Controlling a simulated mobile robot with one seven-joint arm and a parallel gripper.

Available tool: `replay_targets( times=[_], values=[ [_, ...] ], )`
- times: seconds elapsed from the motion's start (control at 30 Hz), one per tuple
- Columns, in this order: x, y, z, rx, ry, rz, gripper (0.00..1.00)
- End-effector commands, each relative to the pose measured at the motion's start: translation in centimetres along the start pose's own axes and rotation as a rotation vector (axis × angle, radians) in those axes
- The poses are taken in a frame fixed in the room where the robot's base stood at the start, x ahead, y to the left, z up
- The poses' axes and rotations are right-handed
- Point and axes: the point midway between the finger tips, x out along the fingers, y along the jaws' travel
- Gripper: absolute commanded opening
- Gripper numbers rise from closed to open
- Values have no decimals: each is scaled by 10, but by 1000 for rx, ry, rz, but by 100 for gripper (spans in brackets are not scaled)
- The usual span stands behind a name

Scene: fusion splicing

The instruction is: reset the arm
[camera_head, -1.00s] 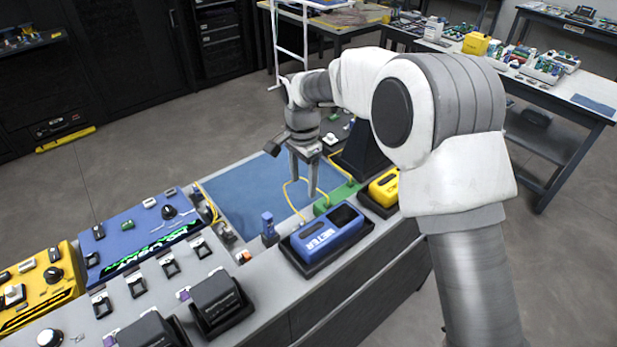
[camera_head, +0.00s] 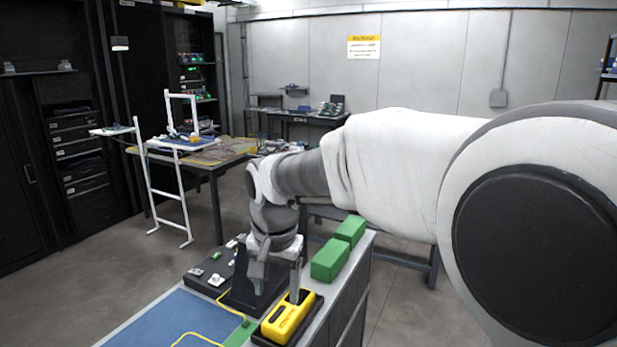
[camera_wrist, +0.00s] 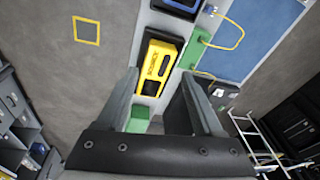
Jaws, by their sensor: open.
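My gripper (camera_head: 275,283) points down above the right end of the workbench, by a yellow boxy device (camera_head: 288,318) in a black tray. In the wrist view the open, empty fingers of my gripper (camera_wrist: 170,105) frame the near end of the yellow device (camera_wrist: 158,68). I see nothing held between them. My white arm reaches in from the right and covers much of the head view.
Two green blocks (camera_head: 330,260) sit along the bench's right edge. A blue mat (camera_head: 180,322) with a yellow cable lies at the front. A white ladder-like frame (camera_head: 150,190) and a table (camera_head: 215,165) stand behind.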

Motion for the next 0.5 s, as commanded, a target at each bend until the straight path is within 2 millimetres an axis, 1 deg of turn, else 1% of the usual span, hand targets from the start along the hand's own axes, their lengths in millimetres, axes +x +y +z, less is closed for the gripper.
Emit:
replay_targets(
  times=[0.03, 0.2, 0.37, 0.5],
  values=[
    [-12, 16, 1, -8, 18, -5, 69],
    [-39, 64, 10, -54, 66, -16, 69],
    [-58, 105, 24, -96, 112, -22, 69],
    [-70, 140, 42, -134, 153, -22, 69]
  ],
)
